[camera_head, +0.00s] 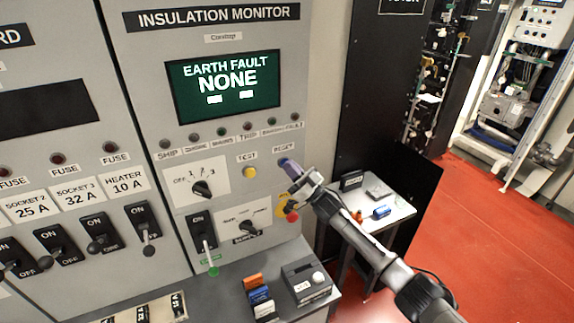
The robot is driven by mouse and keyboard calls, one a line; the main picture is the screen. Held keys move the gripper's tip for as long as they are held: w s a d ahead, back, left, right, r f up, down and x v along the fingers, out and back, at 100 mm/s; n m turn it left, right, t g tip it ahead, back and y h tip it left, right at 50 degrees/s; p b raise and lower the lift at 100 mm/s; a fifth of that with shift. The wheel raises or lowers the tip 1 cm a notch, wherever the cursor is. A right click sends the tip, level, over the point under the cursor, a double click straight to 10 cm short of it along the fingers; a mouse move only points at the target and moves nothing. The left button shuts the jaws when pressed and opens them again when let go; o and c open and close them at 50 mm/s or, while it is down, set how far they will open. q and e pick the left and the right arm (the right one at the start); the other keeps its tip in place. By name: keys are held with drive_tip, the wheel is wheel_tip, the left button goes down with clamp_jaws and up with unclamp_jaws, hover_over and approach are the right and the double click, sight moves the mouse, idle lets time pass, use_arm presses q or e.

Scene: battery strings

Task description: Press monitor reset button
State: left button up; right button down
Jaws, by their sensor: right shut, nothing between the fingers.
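The insulation monitor panel (125,75) is grey, with a green screen (225,85) that reads "EARTH FAULT NONE". A RESET label (283,148) sits right of the yellow TEST button (250,172). My right gripper (287,166) is shut and empty, its tip at the panel just below the RESET label. A purple-blue part shows at the fingertips. My left gripper is not in view.
Rotary knobs (202,188) and a green-tipped lever (213,270) are left of and below my gripper. A red knob (293,216) is close beneath it. A shelf below holds a dark box (309,283) and small coloured blocks (257,293). Red floor (500,225) is open at right.

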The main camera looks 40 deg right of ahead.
drive_tip(key=s+a+p, duration=0.1)
drive_tip(key=s+p, duration=0.4)
drive_tip(key=s, duration=0.1)
drive_tip(key=shift+a+r, duration=0.15)
idle(0.4)
idle(0.5)
idle(0.4)
